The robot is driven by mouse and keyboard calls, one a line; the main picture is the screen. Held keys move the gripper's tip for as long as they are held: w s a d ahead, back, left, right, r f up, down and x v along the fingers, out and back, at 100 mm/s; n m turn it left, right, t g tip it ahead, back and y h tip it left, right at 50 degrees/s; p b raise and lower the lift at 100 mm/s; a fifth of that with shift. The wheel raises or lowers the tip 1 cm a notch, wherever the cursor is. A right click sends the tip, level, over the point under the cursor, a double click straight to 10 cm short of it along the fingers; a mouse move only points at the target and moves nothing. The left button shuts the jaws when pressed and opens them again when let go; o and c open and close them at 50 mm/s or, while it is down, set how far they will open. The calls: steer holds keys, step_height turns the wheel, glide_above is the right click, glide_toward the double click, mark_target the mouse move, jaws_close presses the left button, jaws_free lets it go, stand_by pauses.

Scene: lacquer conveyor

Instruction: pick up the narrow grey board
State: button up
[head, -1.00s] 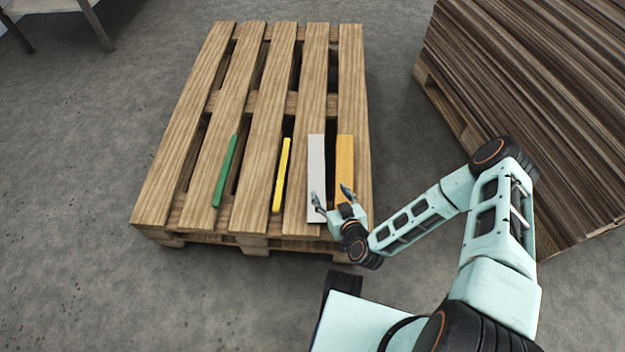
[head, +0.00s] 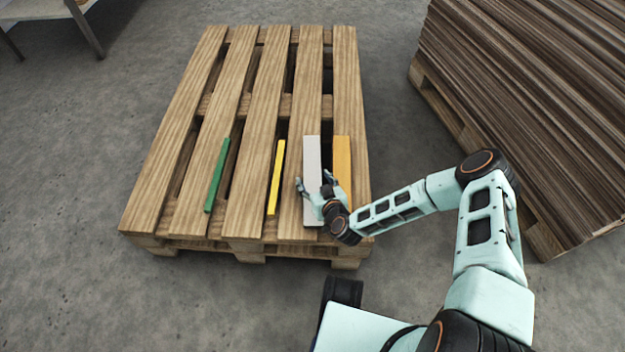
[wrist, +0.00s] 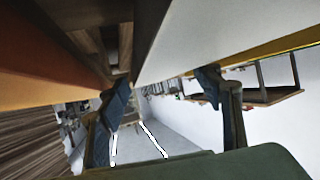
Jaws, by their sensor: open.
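The grey board (head: 312,155) lies lengthwise on the right part of the wooden pallet (head: 210,110), just left of the orange board (head: 343,160). My gripper (head: 314,181) is open over the near half of the grey board. One fingertip appears left of the board and the other at its right side, by the orange board. In the wrist view the grey board (wrist: 205,30) runs above and between the open fingers (wrist: 165,85). I cannot tell whether either finger touches it. My wrist hides part of its near right edge.
A thin yellow strip (head: 277,175) and a thin green strip (head: 217,175) lie to the left on the pallet. The orange board is close on the right. A tall stack of brown boards (head: 530,100) stands at the right. Grey floor is free at left.

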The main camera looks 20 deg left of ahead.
steer(key=shift+c, duration=0.7)
steer(key=c, duration=1)
